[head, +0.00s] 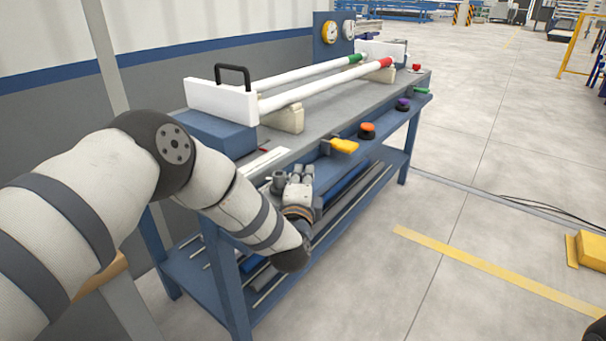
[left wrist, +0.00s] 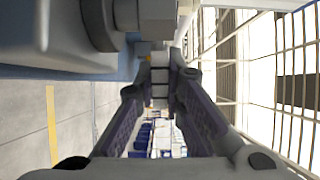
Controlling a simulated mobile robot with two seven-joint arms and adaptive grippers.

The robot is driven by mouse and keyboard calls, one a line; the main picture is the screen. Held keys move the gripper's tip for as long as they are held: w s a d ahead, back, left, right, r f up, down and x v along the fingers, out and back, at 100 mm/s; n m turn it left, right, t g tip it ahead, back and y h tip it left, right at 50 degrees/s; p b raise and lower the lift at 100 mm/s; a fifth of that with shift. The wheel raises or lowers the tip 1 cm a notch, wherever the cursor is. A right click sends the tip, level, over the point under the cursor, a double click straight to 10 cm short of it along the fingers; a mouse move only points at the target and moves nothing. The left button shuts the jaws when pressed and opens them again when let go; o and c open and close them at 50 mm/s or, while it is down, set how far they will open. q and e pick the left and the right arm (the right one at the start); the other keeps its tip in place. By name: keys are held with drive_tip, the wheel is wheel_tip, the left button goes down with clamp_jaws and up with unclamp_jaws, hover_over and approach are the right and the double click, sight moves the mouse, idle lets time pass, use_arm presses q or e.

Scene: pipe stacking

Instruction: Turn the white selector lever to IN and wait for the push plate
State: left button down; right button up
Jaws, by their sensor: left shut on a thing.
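My left gripper (head: 292,186) is at the front edge of the bench, near its left end. In the left wrist view its fingers (left wrist: 160,88) close on a small pale piece (left wrist: 160,60), which I take to be the white selector lever; most of it is hidden, and its setting cannot be read. A white upright plate with a black handle (head: 222,102), which looks like the push plate, stands at the left end of two white pipes. One pipe (head: 310,74) has a green end, the other (head: 325,86) a red end. My right gripper is not in view.
Along the bench's front edge are a yellow piece (head: 344,146), an orange-topped knob (head: 367,130), a purple one (head: 403,104) and a green one (head: 422,91). Gauges (head: 330,33) stand at the back. Bars lie on the lower shelf (head: 345,190).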

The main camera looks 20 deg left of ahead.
use_arm(q)
drive_tip(key=shift+s+d+r+m+h+p, duration=0.15)
drive_tip(key=shift+r+m+h+p, duration=0.15)
drive_tip(key=shift+h, duration=0.25)
drive_tip(key=shift+s+a+r+m+h+p, duration=0.15)
drive_tip(key=shift+m+h+p, duration=0.2)
drive_tip(key=shift+h, duration=0.2)
drive_tip(key=shift+s+d+f+m+h, duration=0.1)
drive_tip(key=shift+s+m+h, duration=0.1)
drive_tip(key=shift+m+h, duration=0.35)
drive_tip(key=shift+s+f+m+g+h+p, duration=0.15)
drive_tip(key=shift+s+m+h, duration=0.2)
drive_tip(key=shift+m+h, duration=0.5)
drive_tip(key=shift+s+f+m+g+h+p, duration=0.15)
drive_tip(key=shift+s+m+h, duration=0.2)
drive_tip(key=shift+h, duration=0.9)
drive_tip(key=shift+s+m+h+p, duration=0.15)
drive_tip(key=shift+s+m+h, duration=0.15)
drive_tip(key=shift+m+h, duration=0.6)
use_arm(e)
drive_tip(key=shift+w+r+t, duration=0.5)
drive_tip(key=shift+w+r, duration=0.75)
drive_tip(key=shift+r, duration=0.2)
use_arm(q)
drive_tip(key=shift+h, duration=0.45)
drive_tip(key=c, duration=1.7)
unclamp_jaws()
drive_tip(key=shift+o, duration=0.2)
